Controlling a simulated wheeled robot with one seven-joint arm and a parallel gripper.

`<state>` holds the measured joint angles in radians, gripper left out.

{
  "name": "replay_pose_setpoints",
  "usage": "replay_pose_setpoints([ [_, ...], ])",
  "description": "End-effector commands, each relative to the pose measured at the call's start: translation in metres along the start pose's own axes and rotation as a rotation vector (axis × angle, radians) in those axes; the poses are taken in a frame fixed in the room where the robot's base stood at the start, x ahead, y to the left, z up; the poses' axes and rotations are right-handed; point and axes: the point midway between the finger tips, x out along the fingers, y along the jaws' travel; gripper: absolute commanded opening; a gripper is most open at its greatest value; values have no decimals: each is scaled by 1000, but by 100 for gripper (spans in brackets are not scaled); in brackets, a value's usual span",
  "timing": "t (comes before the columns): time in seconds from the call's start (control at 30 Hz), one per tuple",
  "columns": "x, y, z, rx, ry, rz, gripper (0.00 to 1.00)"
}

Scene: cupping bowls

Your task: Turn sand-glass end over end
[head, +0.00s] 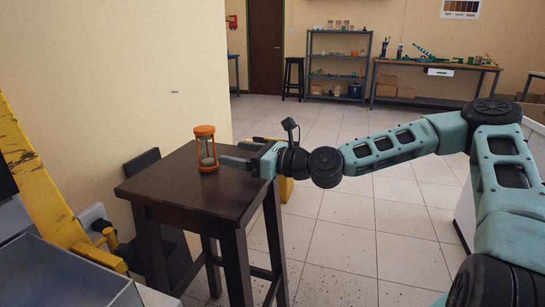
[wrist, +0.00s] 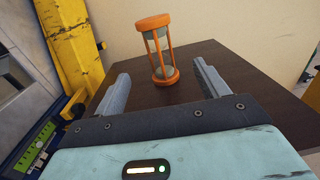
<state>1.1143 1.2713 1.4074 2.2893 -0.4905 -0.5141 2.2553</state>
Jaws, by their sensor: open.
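The sand-glass (head: 206,149) has orange end caps and orange posts around a glass body. It stands upright on the dark wooden table (head: 160,188). In the wrist view the sand-glass (wrist: 157,50) is ahead of my gripper (wrist: 160,84), roughly midway between the two fingers. The fingers are spread wide with nothing between them that I can see touching. In the head view my gripper (head: 235,163) comes in level from the right, low over the table, with its fingertips close to the sand-glass's lower part. Sand shows pale inside the glass; its exact level is unclear.
A yellow frame (head: 30,165) and a grey bin (head: 60,275) stand to the left of the table. A beige wall (head: 120,70) rises behind the table. Shelves (head: 338,65) and a workbench (head: 435,65) are far off. The tabletop is otherwise clear.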

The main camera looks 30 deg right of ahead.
Motion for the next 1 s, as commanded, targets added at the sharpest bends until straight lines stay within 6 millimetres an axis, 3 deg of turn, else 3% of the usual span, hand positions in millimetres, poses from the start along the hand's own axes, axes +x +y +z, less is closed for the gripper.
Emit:
replay_pose_setpoints([
  [0.2,-50,-1,1,3,-2,-3,73],
  [0.4,-80,-1,1,2,-2,-3,73],
  [0.6,-92,0,1,-1,-1,0,73],
  [1.0,-94,0,0,-1,-1,1,73],
])
